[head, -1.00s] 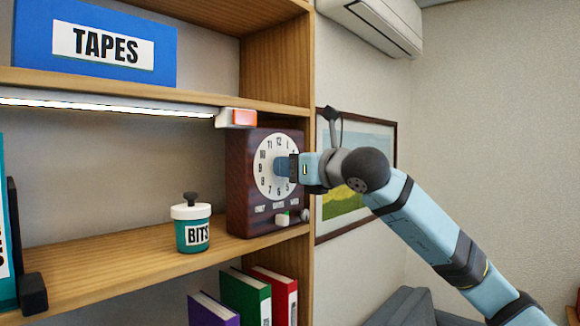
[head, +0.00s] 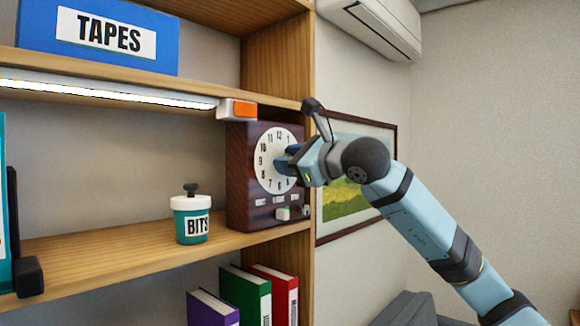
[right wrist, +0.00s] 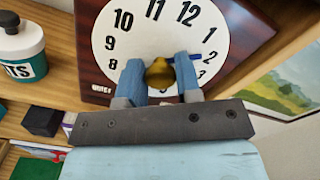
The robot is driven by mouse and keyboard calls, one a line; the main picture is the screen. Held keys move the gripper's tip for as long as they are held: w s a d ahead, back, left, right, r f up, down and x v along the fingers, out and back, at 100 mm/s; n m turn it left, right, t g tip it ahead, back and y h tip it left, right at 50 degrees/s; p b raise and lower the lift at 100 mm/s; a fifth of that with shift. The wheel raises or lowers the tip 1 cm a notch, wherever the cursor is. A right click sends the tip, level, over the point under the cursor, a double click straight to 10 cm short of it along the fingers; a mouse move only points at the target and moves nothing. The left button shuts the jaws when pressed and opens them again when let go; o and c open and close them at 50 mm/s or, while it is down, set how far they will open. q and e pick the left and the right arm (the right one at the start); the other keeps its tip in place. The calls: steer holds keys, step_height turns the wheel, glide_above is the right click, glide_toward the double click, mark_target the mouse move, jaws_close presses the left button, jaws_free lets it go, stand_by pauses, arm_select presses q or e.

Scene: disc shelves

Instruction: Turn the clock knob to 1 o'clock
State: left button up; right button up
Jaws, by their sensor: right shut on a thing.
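The clock (head: 239,180) is a dark reddish-brown box with a round white dial (head: 266,157), standing at the right end of the middle shelf. In the right wrist view, the gold knob (right wrist: 159,73) sits at the middle of the dial (right wrist: 107,47). My right gripper (head: 287,162) is at the dial, its two blue fingers closed on either side of the knob. A blue pointer (right wrist: 206,57) sticks out from behind the right finger, near the 2. The fingers hide part of the pointer and dial. My left gripper is not in view.
A teal BITS jar (head: 191,222) with a white lid stands left of the clock. A lamp strip with an orange-ended block (head: 243,109) is just above the clock. The shelf's right side panel and a framed picture (head: 350,170) are close to my right arm.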

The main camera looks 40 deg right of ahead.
steer(key=n, duration=0.4)
steer(key=shift+n+b, duration=0.3)
steer(key=shift+b, duration=0.1)
stand_by(0.4)
steer(key=o, duration=0.9)
steer(key=shift+c, duration=0.2)
steer(key=shift+s, duration=0.15)
steer(key=s+d+b, duration=0.1)
steer(key=s+b, duration=0.5)
steer(key=s, duration=0.7)
steer(key=shift+s, duration=0.3)
